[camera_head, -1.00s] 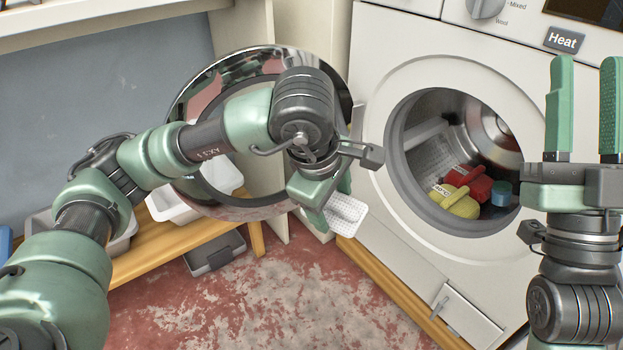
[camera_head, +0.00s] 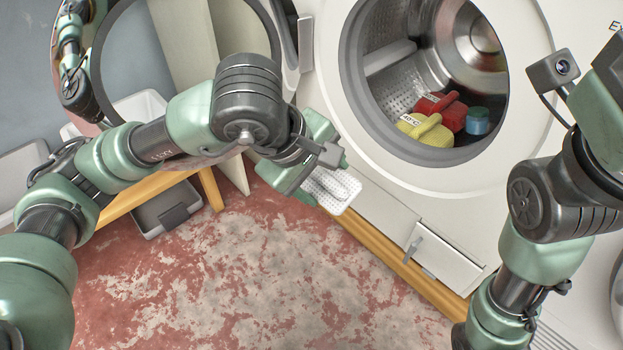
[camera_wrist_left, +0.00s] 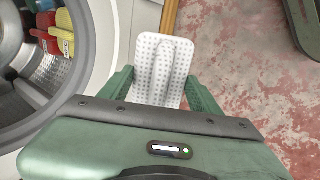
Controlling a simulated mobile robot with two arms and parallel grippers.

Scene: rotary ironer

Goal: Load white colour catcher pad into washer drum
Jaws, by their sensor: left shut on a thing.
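The white colour catcher pad (camera_head: 333,191) is a dotted, flat piece with a raised ridge. My left gripper (camera_head: 312,188) is shut on it, in front of the washer and below left of the drum opening. In the left wrist view the pad (camera_wrist_left: 162,72) sticks out between the two green fingers (camera_wrist_left: 160,92). The washer drum (camera_head: 398,85) is open, and its opening shows at the upper right. The right arm shows at the right edge of the head view, but its fingers are outside the picture.
Inside the drum lie a yellow piece (camera_head: 430,138), a red piece (camera_head: 452,115) and a blue piece (camera_head: 478,121). The round door (camera_head: 108,62) stands open at the left. A small flap (camera_head: 440,256) sits low on the washer front. The floor (camera_head: 250,280) is clear.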

